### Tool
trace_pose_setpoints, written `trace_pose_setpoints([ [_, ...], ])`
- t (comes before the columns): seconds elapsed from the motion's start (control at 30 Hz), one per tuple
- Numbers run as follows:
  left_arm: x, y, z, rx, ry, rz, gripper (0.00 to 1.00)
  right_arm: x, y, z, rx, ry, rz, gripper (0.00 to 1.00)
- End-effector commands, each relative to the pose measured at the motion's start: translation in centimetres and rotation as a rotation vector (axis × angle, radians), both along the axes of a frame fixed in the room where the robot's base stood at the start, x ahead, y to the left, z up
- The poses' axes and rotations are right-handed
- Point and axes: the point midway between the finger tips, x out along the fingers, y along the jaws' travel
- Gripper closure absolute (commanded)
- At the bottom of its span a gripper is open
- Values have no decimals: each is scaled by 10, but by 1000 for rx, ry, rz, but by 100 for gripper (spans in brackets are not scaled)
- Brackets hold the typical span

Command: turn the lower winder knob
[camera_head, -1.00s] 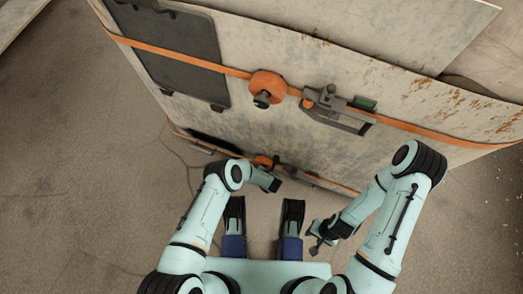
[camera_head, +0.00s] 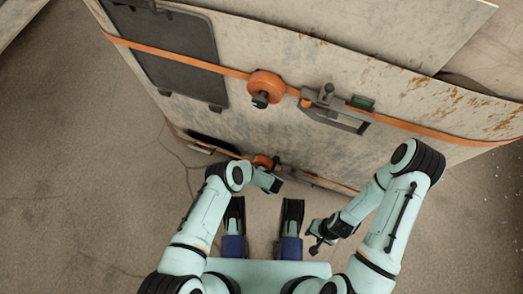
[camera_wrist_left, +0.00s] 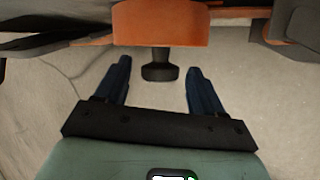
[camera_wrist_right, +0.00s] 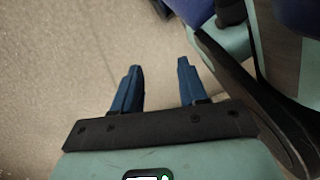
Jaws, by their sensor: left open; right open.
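The lower winder (camera_head: 263,161) is an orange drum low on the panel, partly hidden by my left arm in the head view. In the left wrist view the orange winder (camera_wrist_left: 160,24) spans the top, with its dark knob (camera_wrist_left: 160,66) sticking out toward me. My left gripper (camera_wrist_left: 158,75) is open, with one blue finger to each side of the knob and a gap on both sides. How deep the knob sits between the fingers is hard to tell. My right gripper (camera_head: 314,242) is open and empty, low at the right; its fingers also show in the right wrist view (camera_wrist_right: 160,75).
An upper orange winder (camera_head: 265,87) with a dark knob sits on the same strap (camera_head: 185,58) as a grey ratchet tool (camera_head: 335,106). A dark plate (camera_head: 170,52) is on the worn panel (camera_head: 400,90). Bare floor (camera_head: 80,180) lies to the left.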

Motion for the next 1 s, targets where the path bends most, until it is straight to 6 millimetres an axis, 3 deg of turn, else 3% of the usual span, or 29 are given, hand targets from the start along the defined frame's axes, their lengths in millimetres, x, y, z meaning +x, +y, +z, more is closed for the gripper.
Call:
trace_pose_setpoints([
  [0.17, -9, -5, 20, -1, 0, -2, 32, 19, 2, 11, -4, -63, 7, 57],
  [0.4, -32, -18, 66, -2, 0, -3, 32, 70, 8, 45, -15, -232, 22, 57],
  [0.6, -48, -26, 96, -2, -2, -2, 32, 101, 13, 71, -21, -339, 29, 57],
  [0.8, -57, -31, 112, -1, -2, -1, 32, 119, 16, 86, -24, -396, 31, 57],
  [1.0, -59, -32, 115, -2, -1, -1, 32, 123, 16, 89, -26, -410, 31, 57],
])
